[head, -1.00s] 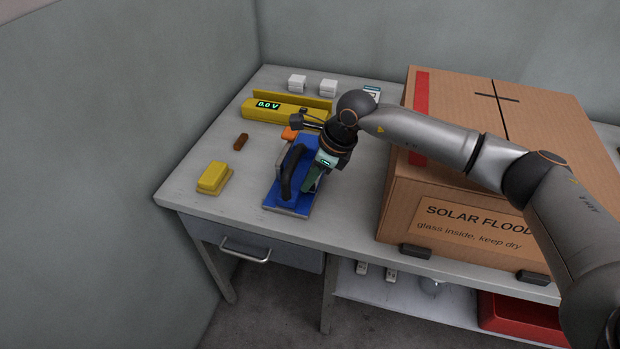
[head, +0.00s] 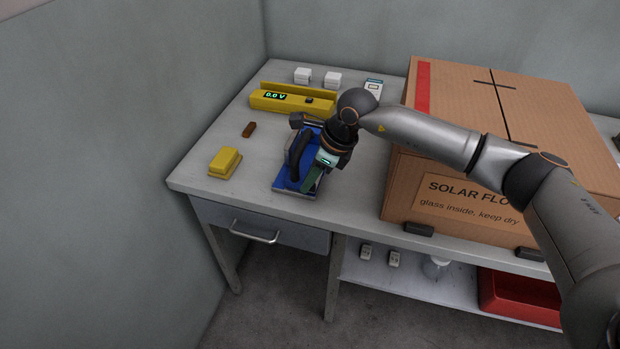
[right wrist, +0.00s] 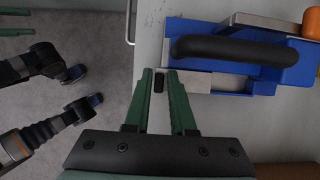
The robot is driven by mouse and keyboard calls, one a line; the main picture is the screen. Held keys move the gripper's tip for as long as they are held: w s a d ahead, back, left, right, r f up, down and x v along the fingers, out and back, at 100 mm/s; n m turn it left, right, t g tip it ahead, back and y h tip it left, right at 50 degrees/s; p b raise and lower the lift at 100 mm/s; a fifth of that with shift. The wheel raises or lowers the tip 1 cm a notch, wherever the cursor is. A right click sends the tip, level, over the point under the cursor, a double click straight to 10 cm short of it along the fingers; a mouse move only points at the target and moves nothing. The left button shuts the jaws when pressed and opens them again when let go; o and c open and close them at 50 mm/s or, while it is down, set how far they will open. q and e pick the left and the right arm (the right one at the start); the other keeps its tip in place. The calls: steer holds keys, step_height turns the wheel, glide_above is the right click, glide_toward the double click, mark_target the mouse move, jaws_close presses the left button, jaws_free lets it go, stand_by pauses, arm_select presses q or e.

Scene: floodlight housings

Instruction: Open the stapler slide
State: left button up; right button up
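The stapler (head: 282,184) stands on the table, with a blue body and a black arched handle (head: 300,152). In the right wrist view its blue side (right wrist: 222,82) and handle (right wrist: 240,48) show at the upper right, with a silver slide end (right wrist: 196,82) towards the fingers. My right gripper (head: 313,182) is low beside the stapler's near end. In the right wrist view its green fingers (right wrist: 161,76) are apart, with a small dark piece (right wrist: 158,82) between them and a gap on its right. Whether that piece belongs to the slide is unclear.
A large cardboard box (head: 400,200) stands close on the right. A yellow block (head: 225,162), a brown piece (head: 249,130) and a yellow meter (head: 290,102) lie left and behind. A drawer handle (head: 255,236) juts from the table front. Table left of the stapler is partly clear.

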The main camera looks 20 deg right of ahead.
steer(key=o, duration=0.3)
steer(key=v, duration=1.2)
steer(key=shift+r, duration=0.3)
